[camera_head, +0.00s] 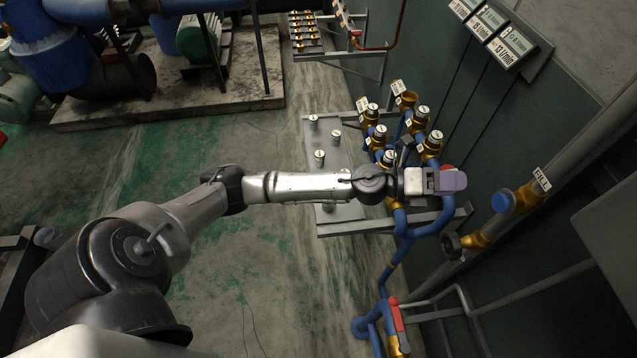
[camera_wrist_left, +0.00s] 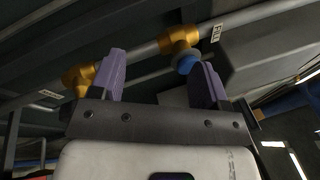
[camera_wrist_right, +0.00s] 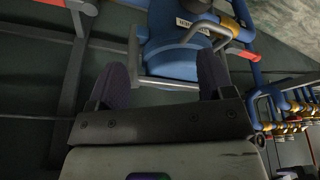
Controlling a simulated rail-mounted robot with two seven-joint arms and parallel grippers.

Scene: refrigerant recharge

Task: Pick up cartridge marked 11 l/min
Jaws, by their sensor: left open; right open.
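Several small white-capped cartridges stand on a grey shelf (camera_head: 345,180) in the head view, among them a far one (camera_head: 313,121), one to its right (camera_head: 337,134) and a nearer one (camera_head: 320,156). Their markings are too small to read, so I cannot tell which is 11 l/min. More capped cylinders sit in the brass and blue manifold (camera_head: 433,141). My left gripper (camera_head: 454,181) is at the manifold's near side, right of the shelf; its purple fingers are open and empty in the left wrist view (camera_wrist_left: 160,70). My right gripper (camera_wrist_right: 160,80) is open and empty in the right wrist view.
Wall signs (camera_head: 507,47) with l/min values hang at the upper right. A pipe with a blue-capped brass valve (camera_head: 503,202) and a FILL label runs along the right wall. A red-handled valve (camera_head: 396,314) stands below. Open floor lies left of the shelf.

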